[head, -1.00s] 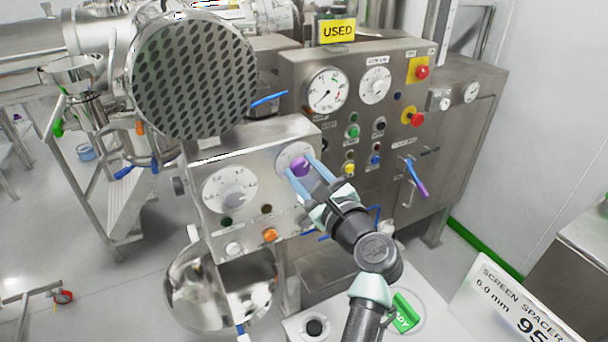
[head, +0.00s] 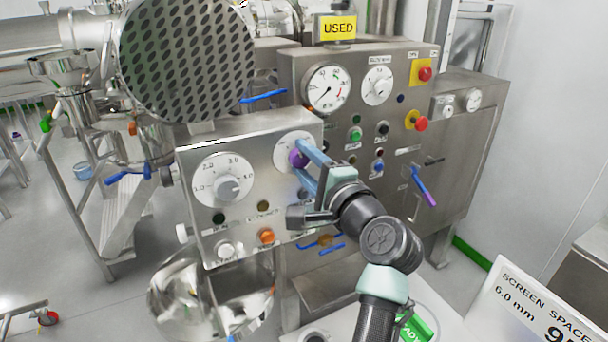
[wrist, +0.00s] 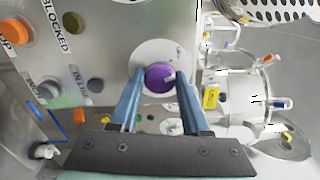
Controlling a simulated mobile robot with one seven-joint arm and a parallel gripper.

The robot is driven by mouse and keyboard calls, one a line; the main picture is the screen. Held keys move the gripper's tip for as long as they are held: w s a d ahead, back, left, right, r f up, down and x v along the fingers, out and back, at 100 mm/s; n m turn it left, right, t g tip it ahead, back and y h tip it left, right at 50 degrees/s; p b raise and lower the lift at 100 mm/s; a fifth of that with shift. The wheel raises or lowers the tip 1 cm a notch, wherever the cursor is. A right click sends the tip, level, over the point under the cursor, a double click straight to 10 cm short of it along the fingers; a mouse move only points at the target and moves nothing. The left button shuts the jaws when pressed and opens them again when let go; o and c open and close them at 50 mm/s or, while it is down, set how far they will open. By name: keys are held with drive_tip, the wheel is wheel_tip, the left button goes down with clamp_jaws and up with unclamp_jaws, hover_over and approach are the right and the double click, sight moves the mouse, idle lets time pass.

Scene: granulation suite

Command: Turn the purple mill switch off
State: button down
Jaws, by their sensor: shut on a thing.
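The purple mill switch (head: 298,158) is a round knob on a white dial plate (head: 286,143), at the upper right of the steel mill panel (head: 250,152). My gripper (head: 304,160) is shut on the purple knob, its two blue fingers reaching in from the lower right. In the wrist view the knob (wrist: 160,77) sits between the fingertips (wrist: 159,84), with one finger on each side. A small pale mark shows on the knob's face there. The dial's lettering is too small to read and partly hidden by the fingers.
A grey speed knob (head: 228,187) and orange (head: 266,236) and white (head: 225,250) buttons share the panel. A larger cabinet with gauges (head: 327,88) and red stop buttons (head: 425,73) stands behind my arm. A purple-tipped lever (head: 424,187) is to the right.

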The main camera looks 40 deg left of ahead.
drive_tip(key=n+b, duration=0.2)
drive_tip(key=n, duration=0.1)
drive_tip(key=shift+f+b, duration=0.25)
drive_tip(key=shift+b, duration=0.1)
drive_tip(key=shift+r+n+b, duration=0.15)
drive_tip(key=shift+n+b, duration=0.6)
drive_tip(key=shift+n, duration=0.55)
drive_tip(key=shift+c, duration=1.8)
unclamp_jaws()
drive_tip(key=shift+r, duration=0.1)
drive_tip(key=b+v, duration=0.2)
drive_tip(key=v, duration=1.1)
drive_tip(key=shift+w, duration=0.1)
